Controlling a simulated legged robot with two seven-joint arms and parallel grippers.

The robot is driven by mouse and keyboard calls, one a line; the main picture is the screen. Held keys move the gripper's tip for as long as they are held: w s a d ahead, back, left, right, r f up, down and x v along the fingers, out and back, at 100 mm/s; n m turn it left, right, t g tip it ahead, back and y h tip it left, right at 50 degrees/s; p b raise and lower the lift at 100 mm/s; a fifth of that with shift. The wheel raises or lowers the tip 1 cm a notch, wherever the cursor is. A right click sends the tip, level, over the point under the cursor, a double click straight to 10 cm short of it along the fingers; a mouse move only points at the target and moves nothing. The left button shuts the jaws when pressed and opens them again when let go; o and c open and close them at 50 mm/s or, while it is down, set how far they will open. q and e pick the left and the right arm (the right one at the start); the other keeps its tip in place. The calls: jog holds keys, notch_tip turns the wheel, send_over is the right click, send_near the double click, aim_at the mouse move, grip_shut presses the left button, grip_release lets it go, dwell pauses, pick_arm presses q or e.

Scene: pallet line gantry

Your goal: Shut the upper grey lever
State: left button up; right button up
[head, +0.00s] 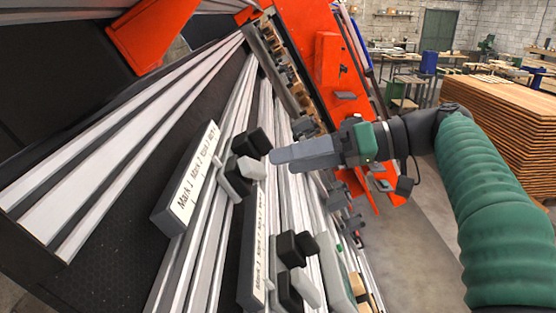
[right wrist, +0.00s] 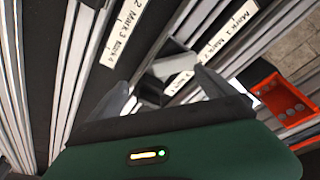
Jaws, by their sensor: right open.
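The upper lever group stands beside the upper label block (head: 187,182). It has black blocks and a grey lever piece (head: 236,180). My right gripper (head: 273,162) comes in from the right, its fingertips close to the right of this group; contact cannot be told. In the right wrist view my right gripper (right wrist: 163,80) is open, and a grey and black lever (right wrist: 174,68) shows between and beyond its fingers. A lower lever group (head: 304,286) stands beside the lower label block (head: 254,255). My left gripper is not in view.
Long pale rails (head: 130,135) run diagonally over a dark bed. An orange machine frame (head: 335,85) stands behind my right arm. An orange bracket (right wrist: 284,98) is at the right of the wrist view. Stacked boards (head: 505,120) stand farther back on the floor.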

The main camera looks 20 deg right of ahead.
aim_at(258, 168)
jog(key=shift+s+a, duration=0.15)
jog(key=shift+a, duration=0.7)
jog(key=a, duration=0.6)
jog(key=shift+a, duration=0.3)
jog(key=shift+c, duration=0.4)
jog(key=shift+w, duration=0.35)
jog(key=shift+c, duration=1.2)
jog(key=d, duration=0.3)
jog(key=shift+w+f, duration=0.1)
jog(key=c, duration=0.7)
jog(key=shift+s+d, duration=0.15)
jog(key=shift+s, duration=0.05)
jog(key=shift+c, duration=1.2)
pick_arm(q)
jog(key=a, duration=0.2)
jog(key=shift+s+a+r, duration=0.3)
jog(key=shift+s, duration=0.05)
pick_arm(e)
jog(key=shift+s+a, duration=0.15)
jog(key=shift+a, duration=0.1)
jog(key=shift+c, duration=0.6)
